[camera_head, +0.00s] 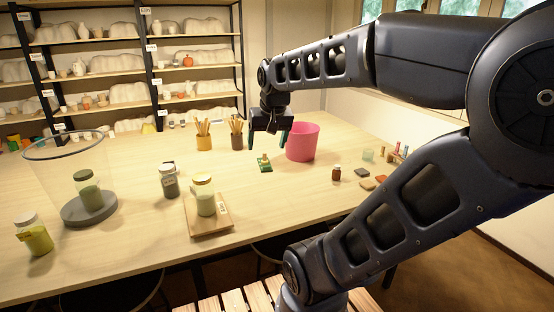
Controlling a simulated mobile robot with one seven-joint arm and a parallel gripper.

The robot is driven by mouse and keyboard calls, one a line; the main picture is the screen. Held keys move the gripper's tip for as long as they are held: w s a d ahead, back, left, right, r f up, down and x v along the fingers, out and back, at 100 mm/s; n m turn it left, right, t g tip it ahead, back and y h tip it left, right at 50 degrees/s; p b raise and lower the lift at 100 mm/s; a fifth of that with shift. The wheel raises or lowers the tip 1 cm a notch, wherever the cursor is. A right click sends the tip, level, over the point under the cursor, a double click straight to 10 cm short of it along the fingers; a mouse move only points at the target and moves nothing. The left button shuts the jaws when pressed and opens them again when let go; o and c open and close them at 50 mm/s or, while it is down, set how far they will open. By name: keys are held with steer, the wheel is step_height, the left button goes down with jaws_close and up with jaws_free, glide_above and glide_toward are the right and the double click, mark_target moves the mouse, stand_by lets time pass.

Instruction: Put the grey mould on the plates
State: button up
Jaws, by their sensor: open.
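My gripper (267,141) hangs over the middle of the table, fingers pointing down and apart, with nothing visible between them. A small green object with a yellowish top (265,164) stands on the table below it; the fingers appear above it, not touching. I cannot clearly pick out a grey mould. Pale mould-like blocks (128,93) sit on the back shelves.
A pink bucket (302,142) stands just right of my gripper, brush cups (204,136) behind left. A clear cylinder (66,165), several jars and a wooden board (210,222) occupy the left. A brown bottle (336,174) stands right.

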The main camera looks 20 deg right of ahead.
steer(key=s+f+n, duration=0.1)
steer(key=s+f, duration=0.2)
steer(key=s, duration=0.2)
steer(key=shift+d+f+n, duration=0.25)
steer(key=shift+d+n, duration=0.05)
steer(key=shift+d, duration=0.15)
